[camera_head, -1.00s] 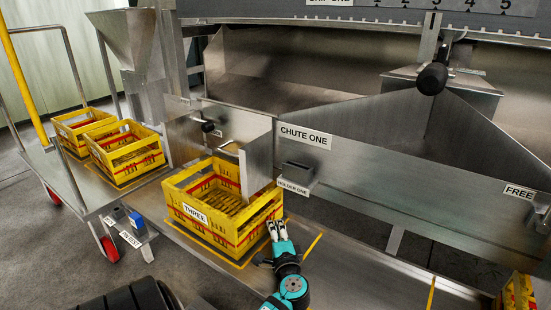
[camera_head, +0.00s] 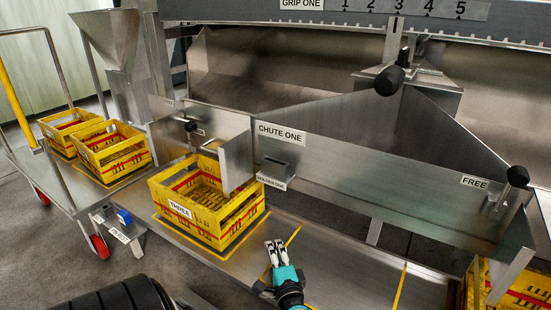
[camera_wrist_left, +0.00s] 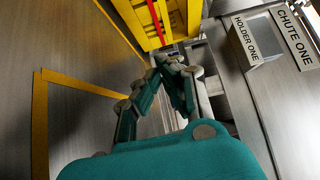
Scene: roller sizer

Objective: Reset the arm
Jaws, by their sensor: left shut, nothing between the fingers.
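My left gripper (camera_head: 276,248) is in the head view at the bottom middle, low over the metal shelf (camera_head: 345,270). It is shut and empty, and its fingers also meet in the left wrist view (camera_wrist_left: 168,68). It is apart from the yellow crate labelled THREE (camera_head: 180,209), which stands to its left on the shelf. In the left wrist view that crate (camera_wrist_left: 140,20) shows at the top, beyond the fingertips. My right gripper is not in view.
The CHUTE ONE panel (camera_head: 282,134) and holder one (camera_head: 272,181) stand behind the shelf. Two yellow crates (camera_head: 112,150) (camera_head: 72,130) sit on the trolley at left. Another yellow crate (camera_head: 525,290) is at the lower right. The shelf between is bare, with yellow lines.

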